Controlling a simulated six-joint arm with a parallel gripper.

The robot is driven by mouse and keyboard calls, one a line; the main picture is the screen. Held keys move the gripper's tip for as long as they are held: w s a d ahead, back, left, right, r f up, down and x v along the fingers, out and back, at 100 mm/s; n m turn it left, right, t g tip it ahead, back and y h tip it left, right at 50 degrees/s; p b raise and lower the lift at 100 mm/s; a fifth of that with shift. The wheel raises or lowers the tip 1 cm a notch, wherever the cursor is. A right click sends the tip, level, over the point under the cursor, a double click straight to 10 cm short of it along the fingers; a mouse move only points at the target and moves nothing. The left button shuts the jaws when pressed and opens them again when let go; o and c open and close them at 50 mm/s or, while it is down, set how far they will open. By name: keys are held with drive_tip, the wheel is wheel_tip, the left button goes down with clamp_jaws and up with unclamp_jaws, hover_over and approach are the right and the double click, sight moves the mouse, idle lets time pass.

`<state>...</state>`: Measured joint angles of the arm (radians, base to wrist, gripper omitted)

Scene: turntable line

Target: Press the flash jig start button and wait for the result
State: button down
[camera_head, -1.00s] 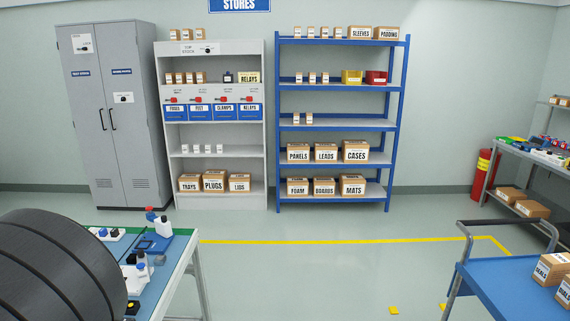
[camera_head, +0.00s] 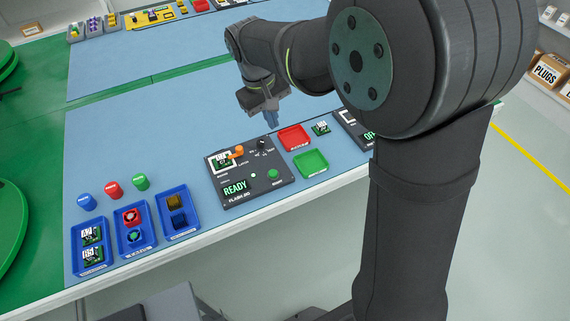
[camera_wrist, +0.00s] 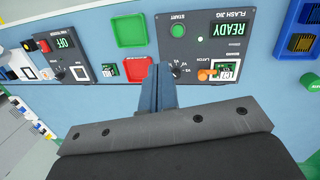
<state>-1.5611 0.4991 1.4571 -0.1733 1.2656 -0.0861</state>
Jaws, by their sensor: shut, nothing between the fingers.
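The flash jig (camera_head: 224,200) is a dark box on the blue bench mat, and its screen reads READY. Its green start button (camera_head: 273,174) is at the front right corner; it also shows in the wrist view (camera_wrist: 178,31), up and slightly right of my fingertips. A board (camera_head: 222,161) sits in the jig with an orange latch (camera_head: 236,152) across its edge. My gripper (camera_head: 271,119) is shut and empty, pointing down behind the jig. In the wrist view my blue fingers (camera_wrist: 165,70) are together, apart from the button.
A red tray (camera_head: 293,137) and a green tray (camera_head: 311,162) lie right of the jig, with a small board (camera_head: 320,128) beside them. Another device (camera_head: 369,135) reading OFF is partly behind my arm.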

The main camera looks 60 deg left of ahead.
sight(269, 174)
wheel_tip(269, 174, down, 9)
drive_tip(key=s+n+t+y, duration=0.1)
drive_tip(key=n+t, duration=0.6)
drive_tip(key=n, duration=0.1)
drive_tip(key=shift+s+f+n+y, duration=0.2)
drive_tip(key=shift+s+n+y, duration=0.1)
drive_tip(key=shift+y, duration=0.1)
drive_tip(key=shift+a, duration=0.1)
drive_tip(key=shift+f, duration=4.35)
drive_tip(key=shift+f, duration=0.15)
drive_tip(key=shift+f, duration=0.3)
drive_tip(key=shift+f, duration=0.4)
drive_tip(key=shift+r, duration=0.85)
